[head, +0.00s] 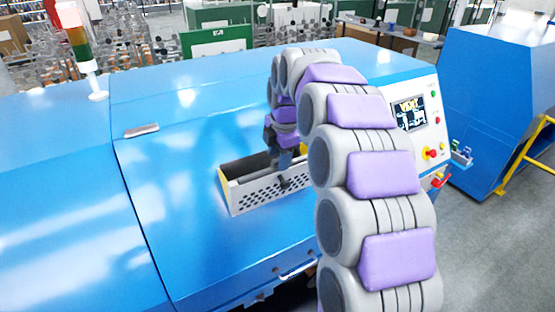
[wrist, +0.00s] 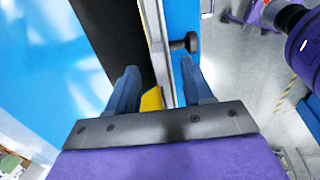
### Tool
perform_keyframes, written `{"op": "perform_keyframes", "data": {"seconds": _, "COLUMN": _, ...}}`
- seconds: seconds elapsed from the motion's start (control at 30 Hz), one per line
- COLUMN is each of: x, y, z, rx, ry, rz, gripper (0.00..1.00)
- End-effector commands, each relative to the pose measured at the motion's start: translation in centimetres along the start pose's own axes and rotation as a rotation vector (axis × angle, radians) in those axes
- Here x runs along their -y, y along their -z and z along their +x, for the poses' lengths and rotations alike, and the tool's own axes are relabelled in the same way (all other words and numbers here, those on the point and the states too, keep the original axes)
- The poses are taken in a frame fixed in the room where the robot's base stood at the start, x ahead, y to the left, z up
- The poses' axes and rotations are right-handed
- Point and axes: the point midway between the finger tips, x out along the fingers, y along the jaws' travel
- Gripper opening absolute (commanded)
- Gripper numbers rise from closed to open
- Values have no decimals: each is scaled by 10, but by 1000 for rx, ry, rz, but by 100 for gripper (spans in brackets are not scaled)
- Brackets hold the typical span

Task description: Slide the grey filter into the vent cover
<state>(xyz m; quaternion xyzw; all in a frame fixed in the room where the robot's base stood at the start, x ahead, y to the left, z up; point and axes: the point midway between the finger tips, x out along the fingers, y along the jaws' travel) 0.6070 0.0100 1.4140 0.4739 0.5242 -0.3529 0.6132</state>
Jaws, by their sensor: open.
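The vent cover (head: 268,192) is a pale perforated tray-like part, tilted out from the sloping blue machine front, with yellow at its left end. A dark knob (head: 284,183) sits on its front; the knob also shows in the wrist view (wrist: 188,42). Behind the perforated wall is a dark grey strip (head: 245,166); I cannot tell whether it is the filter or the dark inside. My gripper (head: 284,160) is at the cover's upper edge. In the wrist view my gripper (wrist: 160,80) is open, its fingers on either side of the pale cover wall (wrist: 156,40).
The blue machine (head: 190,180) fills the area around the cover, with a silver handle (head: 142,131) at left. A control panel (head: 413,118) with a screen and buttons is at right. A signal lamp (head: 78,40) stands at upper left. Grey floor is open at right.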

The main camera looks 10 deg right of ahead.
Motion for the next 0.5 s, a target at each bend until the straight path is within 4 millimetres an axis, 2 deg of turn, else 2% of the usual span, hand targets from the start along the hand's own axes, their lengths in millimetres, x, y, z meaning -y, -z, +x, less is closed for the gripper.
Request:
{"op": "perform_keyframes", "data": {"seconds": 0.2, "x": -2, "y": 0, "z": -45, "rx": 2, "ry": -7, "rz": 0, "gripper": 51}}
{"op": "perform_keyframes", "data": {"seconds": 0.5, "x": -2, "y": 0, "z": -94, "rx": 2, "ry": -6, "rz": 0, "gripper": 51}}
